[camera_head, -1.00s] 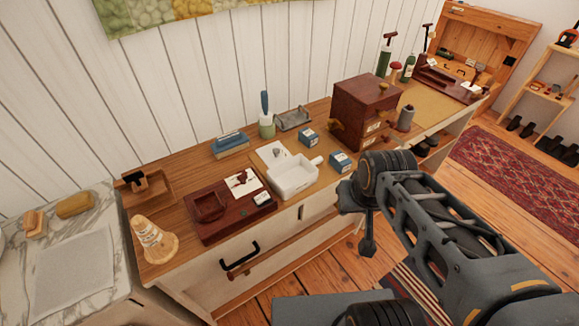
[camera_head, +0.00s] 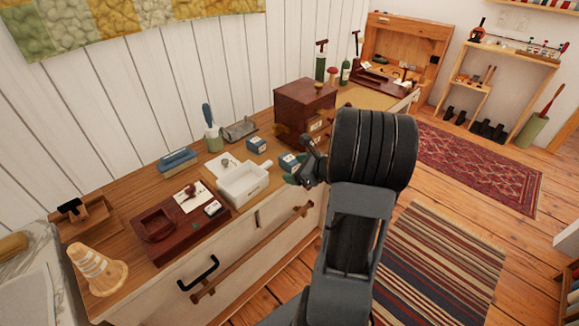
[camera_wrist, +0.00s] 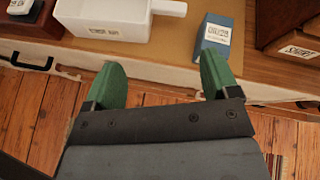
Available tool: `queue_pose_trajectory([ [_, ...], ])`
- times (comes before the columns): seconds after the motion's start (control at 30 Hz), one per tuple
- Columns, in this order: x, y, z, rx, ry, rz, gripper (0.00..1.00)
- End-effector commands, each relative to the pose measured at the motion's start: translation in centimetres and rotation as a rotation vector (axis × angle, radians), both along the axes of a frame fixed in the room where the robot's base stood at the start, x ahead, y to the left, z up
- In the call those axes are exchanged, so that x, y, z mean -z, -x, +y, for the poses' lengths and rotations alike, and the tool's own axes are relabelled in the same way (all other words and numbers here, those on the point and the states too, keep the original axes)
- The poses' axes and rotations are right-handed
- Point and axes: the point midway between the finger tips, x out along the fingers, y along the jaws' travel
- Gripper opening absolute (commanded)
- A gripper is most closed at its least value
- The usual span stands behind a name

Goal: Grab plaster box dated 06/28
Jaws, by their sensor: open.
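Two small blue boxes with white labels stand on the counter: a back box (camera_head: 257,145) and a front box (camera_head: 290,162) beside the wooden drawer cabinet. In the wrist view one blue box (camera_wrist: 217,36) stands ahead of the right green fingertip. Its label has dark print, which I cannot read with certainty. My gripper (camera_wrist: 161,68) is open and empty, its green fingers spread apart at the counter's front edge. In the head view my arm partly hides the gripper, near the front box.
A white handled tray (camera_head: 243,182) stands left of the front box. The dark wooden drawer cabinet (camera_head: 297,100) stands close on its right. A red-brown wooden tray (camera_head: 180,235) and a striped cone (camera_head: 97,270) are farther left. The floor before the counter holds a striped rug (camera_head: 440,260).

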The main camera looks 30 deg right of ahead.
Motion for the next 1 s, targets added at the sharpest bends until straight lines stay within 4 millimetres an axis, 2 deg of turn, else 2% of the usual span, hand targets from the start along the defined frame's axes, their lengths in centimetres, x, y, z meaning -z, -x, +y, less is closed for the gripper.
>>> queue_pose_trajectory([
  [0.03, 1.0, 0.2, -2.2, 0.093, -0.061, -0.005, 0.81],
  [0.1, 1.7, 0.4, -4.3, 0.190, -0.126, -0.018, 0.81],
  [0.2, 2.5, 0.2, -6.1, 0.275, -0.182, -0.032, 0.81],
  [0.27, 2.9, -0.4, -6.6, 0.299, -0.199, -0.035, 0.81],
  [0.6, 5.1, -5.6, -6.2, 0.311, -0.206, -0.038, 0.81],
  [1.0, 6.0, -8.5, -5.8, 0.311, -0.204, -0.038, 0.81],
])
